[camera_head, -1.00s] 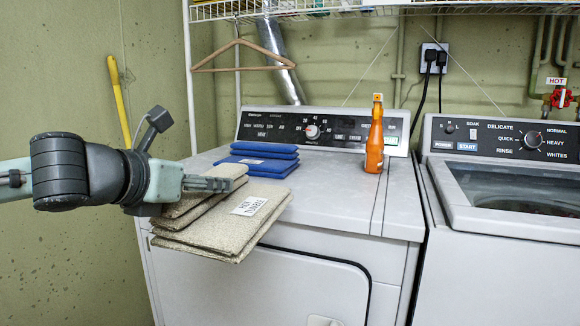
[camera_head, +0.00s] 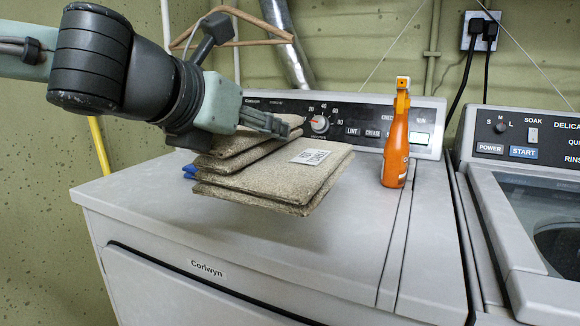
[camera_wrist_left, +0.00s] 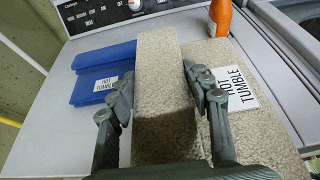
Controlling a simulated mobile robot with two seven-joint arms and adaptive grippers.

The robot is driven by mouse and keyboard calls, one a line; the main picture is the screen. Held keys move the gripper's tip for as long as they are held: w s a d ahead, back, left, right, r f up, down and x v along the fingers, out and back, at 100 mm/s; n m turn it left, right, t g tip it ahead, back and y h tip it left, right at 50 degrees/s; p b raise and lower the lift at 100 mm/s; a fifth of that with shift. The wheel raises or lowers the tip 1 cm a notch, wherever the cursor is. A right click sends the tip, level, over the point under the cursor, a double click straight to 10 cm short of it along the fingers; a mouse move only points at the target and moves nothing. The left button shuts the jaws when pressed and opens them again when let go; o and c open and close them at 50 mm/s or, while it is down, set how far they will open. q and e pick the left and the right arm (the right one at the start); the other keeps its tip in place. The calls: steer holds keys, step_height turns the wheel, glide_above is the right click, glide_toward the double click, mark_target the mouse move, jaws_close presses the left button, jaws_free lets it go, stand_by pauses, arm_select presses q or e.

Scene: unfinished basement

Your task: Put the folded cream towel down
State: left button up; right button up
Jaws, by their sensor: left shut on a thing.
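The folded cream towel (camera_head: 275,182) is a speckled beige stack of layers with a white label. My left gripper (camera_head: 268,123) comes in from the left and is shut on a raised fold of it. In the left wrist view, the fingers (camera_wrist_left: 158,88) stand on both sides of that fold, and the "HOT TUMBLE" label (camera_wrist_left: 232,88) lies to the right. The towel is over the white dryer's top (camera_head: 330,235); its near edge appears to hang a little above the surface. My right gripper is not in view.
A folded blue towel (camera_wrist_left: 103,75) lies on the dryer behind and left of the cream one, mostly hidden in the head view. An orange spray bottle (camera_head: 396,145) stands to the right near the control panel. The dryer top's front left is clear. A washer (camera_head: 530,215) stands at the right.

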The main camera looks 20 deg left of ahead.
mark_target(291, 149)
arm_select(q)
steer(key=p+x, duration=0.1)
steer(key=x, duration=0.1)
steer(key=shift+w+d+f, duration=0.15)
steer(key=shift+w+f, duration=0.15)
steer(key=shift+f, duration=0.05)
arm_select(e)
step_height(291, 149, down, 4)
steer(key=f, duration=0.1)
arm_select(q)
steer(key=x, duration=0.5)
steer(key=d+f+b+x, duration=0.1)
steer(key=x, duration=0.1)
steer(key=shift+d, duration=0.1)
steer(key=shift+f+b, duration=0.4)
steer(key=shift+f, duration=1.65)
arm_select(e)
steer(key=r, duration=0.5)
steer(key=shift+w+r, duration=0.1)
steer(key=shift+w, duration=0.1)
arm_select(q)
steer(key=o, duration=1.3)
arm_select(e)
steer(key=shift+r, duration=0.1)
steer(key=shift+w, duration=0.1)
